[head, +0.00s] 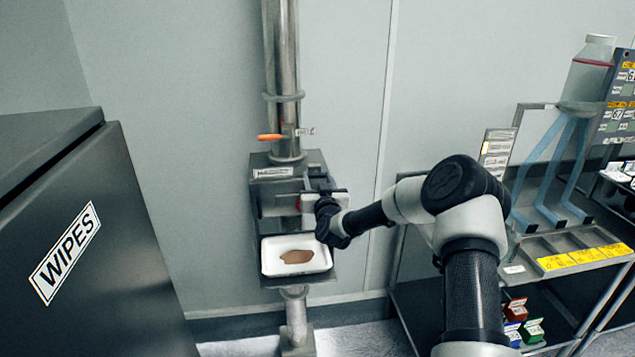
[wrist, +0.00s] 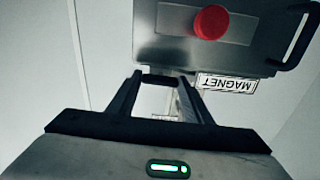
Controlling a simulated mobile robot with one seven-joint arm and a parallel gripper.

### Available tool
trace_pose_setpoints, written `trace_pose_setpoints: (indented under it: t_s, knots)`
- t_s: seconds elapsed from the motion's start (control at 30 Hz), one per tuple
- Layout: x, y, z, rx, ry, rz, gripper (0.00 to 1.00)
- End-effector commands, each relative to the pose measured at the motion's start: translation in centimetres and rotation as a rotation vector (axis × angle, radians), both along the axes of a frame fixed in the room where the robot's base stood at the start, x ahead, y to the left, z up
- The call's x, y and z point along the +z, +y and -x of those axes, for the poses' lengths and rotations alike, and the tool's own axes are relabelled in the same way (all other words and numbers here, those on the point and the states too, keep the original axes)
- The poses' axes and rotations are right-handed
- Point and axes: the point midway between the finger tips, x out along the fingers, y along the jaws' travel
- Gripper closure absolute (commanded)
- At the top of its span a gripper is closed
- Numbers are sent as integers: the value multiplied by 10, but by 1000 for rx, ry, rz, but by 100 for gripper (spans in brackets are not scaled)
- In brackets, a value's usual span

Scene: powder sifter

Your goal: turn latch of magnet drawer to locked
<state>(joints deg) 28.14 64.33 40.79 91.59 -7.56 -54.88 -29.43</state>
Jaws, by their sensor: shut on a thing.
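The magnet drawer (wrist: 165,45) is a grey metal front at the top of the wrist view, with a round red knob (wrist: 211,22) on it. An upside-down MAGNET label (wrist: 228,84) sits at its edge. In the head view the drawer is on the dark housing (head: 270,187) under the steel pipe, partly hidden by my arm. My gripper (wrist: 160,80) is at the drawer's edge, its two black fingers shut on a small dark piece that seems to be the latch. In the head view my gripper (head: 312,188) is against the housing's right side. The latch's angle cannot be told.
A white tray (head: 266,262) with brown powder stands below the housing. An orange handle (head: 270,137) sticks out left of the pipe (head: 283,60). A dark WIPES cabinet (head: 110,270) fills the left. A cart (head: 520,265) with a bottle (head: 587,72) stands right.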

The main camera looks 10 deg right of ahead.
Motion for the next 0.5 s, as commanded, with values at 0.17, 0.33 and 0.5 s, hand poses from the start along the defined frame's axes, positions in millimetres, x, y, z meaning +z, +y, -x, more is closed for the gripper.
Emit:
trace_pose_setpoints:
  t_s: [0.17, 0.33, 0.5]
  knots:
    - [-5, 0, 0, -1, -4, -94, 77]
    - [-7, 0, 0, 0, -4, -234, 77]
    - [-7, 0, 0, 0, -4, -396, 77]
